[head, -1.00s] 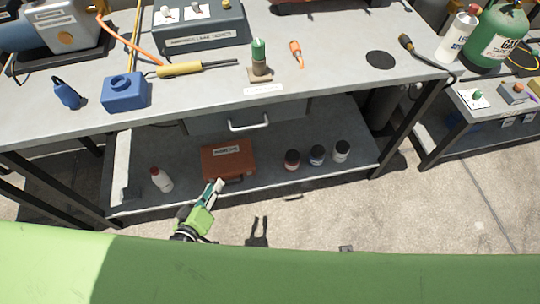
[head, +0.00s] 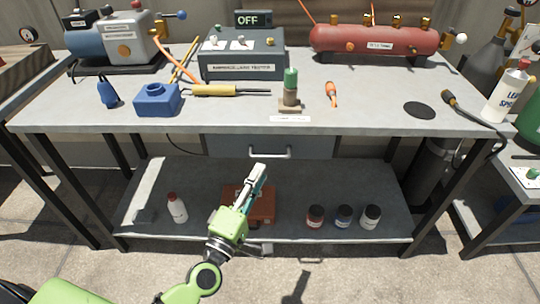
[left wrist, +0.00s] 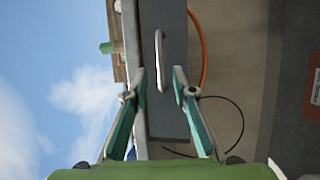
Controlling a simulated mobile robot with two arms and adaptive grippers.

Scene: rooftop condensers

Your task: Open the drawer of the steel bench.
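The steel bench (head: 365,108) stands in front of me. Its grey drawer (head: 222,146) hangs under the top and looks shut. The drawer's pale bar handle (head: 270,154) runs across its front. My left gripper (head: 259,171) is just below the handle in the head view. In the left wrist view the gripper (left wrist: 160,76) is open, with its fingers spread. The drawer front (left wrist: 172,110) and the handle (left wrist: 158,60) show between and beyond the fingertips. I see no contact with the handle. My right gripper is not in view.
On the lower shelf (head: 290,190) are a red case (head: 263,207), partly behind my left gripper, a white bottle (head: 176,208) and several jars (head: 343,216). The bench top holds a grey tester box (head: 240,62), a blue block (head: 157,100) and tools. An orange hose (left wrist: 203,45) shows beside the drawer.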

